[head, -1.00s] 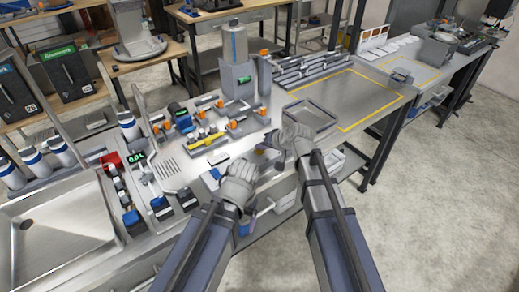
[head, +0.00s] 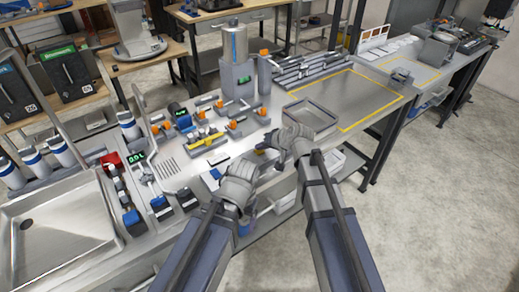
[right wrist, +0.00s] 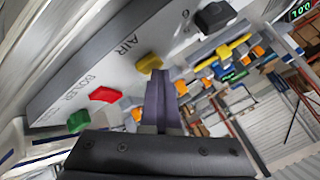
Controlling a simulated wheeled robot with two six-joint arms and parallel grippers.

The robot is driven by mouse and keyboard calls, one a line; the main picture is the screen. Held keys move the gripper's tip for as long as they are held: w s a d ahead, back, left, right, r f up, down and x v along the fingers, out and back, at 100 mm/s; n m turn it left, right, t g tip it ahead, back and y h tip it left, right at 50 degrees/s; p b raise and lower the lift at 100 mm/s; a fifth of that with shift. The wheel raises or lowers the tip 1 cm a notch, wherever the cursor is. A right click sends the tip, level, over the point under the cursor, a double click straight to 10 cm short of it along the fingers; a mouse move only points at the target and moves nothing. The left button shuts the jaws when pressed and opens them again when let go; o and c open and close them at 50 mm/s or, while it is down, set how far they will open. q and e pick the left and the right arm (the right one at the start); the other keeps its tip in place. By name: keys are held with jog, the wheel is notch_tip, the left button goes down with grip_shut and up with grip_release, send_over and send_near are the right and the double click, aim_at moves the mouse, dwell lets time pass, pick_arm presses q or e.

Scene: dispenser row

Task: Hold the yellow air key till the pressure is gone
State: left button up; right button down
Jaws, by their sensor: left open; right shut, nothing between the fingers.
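The yellow air key (right wrist: 149,63) sticks out from a grey panel (right wrist: 75,73) marked AIR in the right wrist view. My right gripper (right wrist: 157,76) is shut with nothing between its fingers. Its tips are at the yellow key and overlap its lower edge in the picture; I cannot tell whether they press it. In the head view my right gripper (head: 263,149) is at the bench's front edge, and the key is hidden there. My left gripper (head: 246,177) is open and empty, lower and in front of the bench; its fingers are hard to make out.
A red key (right wrist: 104,94) and a green key (right wrist: 79,121) sit along the panel beside the yellow one. A black knob (right wrist: 215,16) is on its other side. Valves with orange handles and a yellow-handled bar (head: 205,142) stand behind. A metal tray (head: 310,117) lies right.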

aim_at(261, 152)
jog(key=shift+r+p, duration=0.95)
notch_tip(261, 152, up, 5)
jog(key=p, duration=0.5)
dwell(0.3)
